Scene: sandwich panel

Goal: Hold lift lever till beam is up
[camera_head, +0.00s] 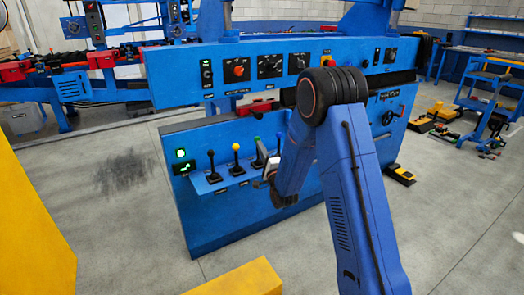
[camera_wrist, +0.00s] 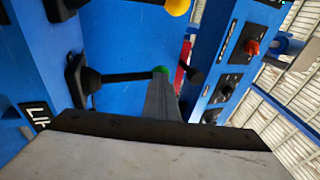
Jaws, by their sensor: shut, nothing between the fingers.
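A row of levers stands on the blue console's ledge: a black-knobbed lever (camera_head: 211,166), a yellow-knobbed lever (camera_head: 236,160) and a green-knobbed lever (camera_head: 258,152). A further dark lever is partly hidden by my arm. My gripper (camera_head: 268,170) is shut beside the green-knobbed lever. In the wrist view its closed fingers (camera_wrist: 162,88) reach to the green knob (camera_wrist: 160,70), overlapping it; contact cannot be told. A label starting "LI" (camera_wrist: 38,115) is cut off. A blue horizontal beam (camera_head: 225,75) with switches spans above the console, with a dark gap beneath it.
A green indicator (camera_head: 180,153) glows at the console's left. A yellow block (camera_head: 240,281) stands in front, and a yellow surface (camera_head: 30,225) fills the left edge. A blue rack (camera_head: 490,95) stands at right. Floor left of the console is clear.

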